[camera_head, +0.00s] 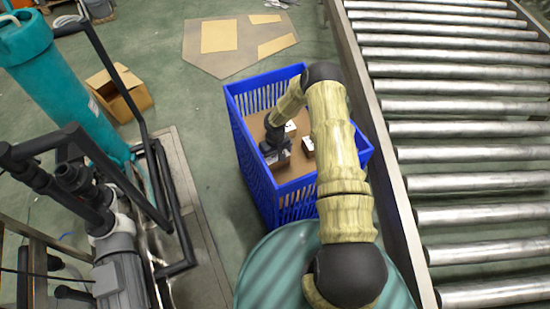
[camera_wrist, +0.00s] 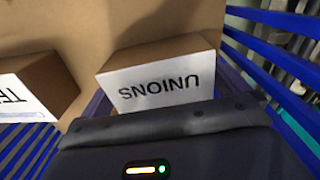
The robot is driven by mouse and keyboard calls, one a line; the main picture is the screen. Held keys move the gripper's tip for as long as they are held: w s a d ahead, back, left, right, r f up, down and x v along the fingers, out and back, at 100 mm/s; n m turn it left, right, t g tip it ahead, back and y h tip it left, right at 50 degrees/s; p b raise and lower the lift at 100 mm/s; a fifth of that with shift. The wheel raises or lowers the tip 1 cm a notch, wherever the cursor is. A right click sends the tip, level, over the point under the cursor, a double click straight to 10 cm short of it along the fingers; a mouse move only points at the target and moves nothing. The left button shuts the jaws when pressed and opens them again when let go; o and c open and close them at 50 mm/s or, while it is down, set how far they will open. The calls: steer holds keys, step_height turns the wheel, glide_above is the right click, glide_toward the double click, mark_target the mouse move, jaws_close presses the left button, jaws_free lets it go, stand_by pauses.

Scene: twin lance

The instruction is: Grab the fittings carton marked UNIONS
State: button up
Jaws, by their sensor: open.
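The UNIONS carton (camera_wrist: 160,82) is a small brown box with a white label face. In the wrist view it lies just beyond my gripper (camera_wrist: 168,122), with its lettering upside down. Its lower edge is close to or partly behind the dark gripper edge; I cannot tell whether they touch. In the head view my gripper (camera_head: 275,150) is down inside the blue crate (camera_head: 262,190), among small cartons. It is open, and I see nothing held. Labels are too small in the head view to tell which carton is UNIONS.
Another carton (camera_wrist: 40,88) with a label starting "TE" lies to the left in the wrist view. A carton (camera_head: 308,146) sits right of my gripper in the head view. Slatted crate walls surround them. A roller conveyor (camera_head: 455,155) stands right; a teal drum (camera_head: 262,275) is in front.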

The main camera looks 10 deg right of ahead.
stand_by(0.3)
steer(key=c, duration=0.9)
steer(key=shift+r, duration=0.1)
step_height(320, 180, up, 10)
steer(key=shift+f+p, duration=0.1)
steer(key=shift+p, duration=0.6)
